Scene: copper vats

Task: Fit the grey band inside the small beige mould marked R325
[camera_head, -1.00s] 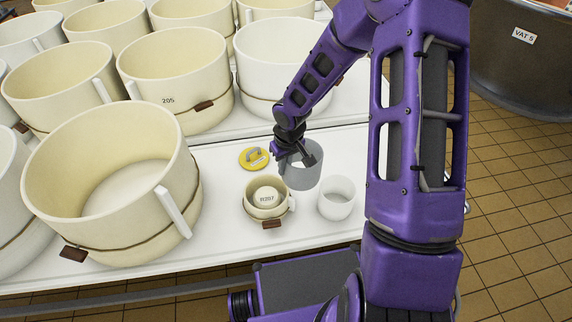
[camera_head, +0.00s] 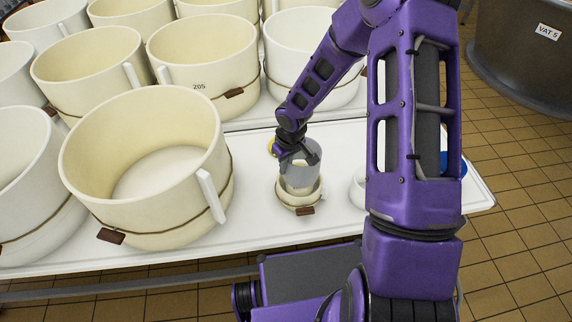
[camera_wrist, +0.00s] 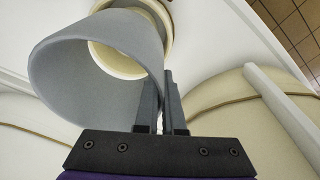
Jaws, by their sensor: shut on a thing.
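The grey band (camera_head: 303,170) is an open ring. My gripper (camera_head: 292,153) is shut on its wall and holds it upright over the small beige mould (camera_head: 299,201). In the wrist view my gripper (camera_wrist: 163,85) pinches the right wall of the grey band (camera_wrist: 60,85). Through the band I see part of the beige mould (camera_wrist: 122,66), whose rim sits off to the upper right of the band's centre. The mould's marking is not readable. I cannot tell whether the band's lower edge is inside the mould or just above it.
A yellow disc (camera_head: 271,147) is partly hidden behind my gripper. A small white mould (camera_head: 356,192) stands at right, partly behind my arm, and a blue thing (camera_head: 456,164) lies beyond. A large cream mould (camera_head: 150,175) stands at left on the white table (camera_head: 250,225).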

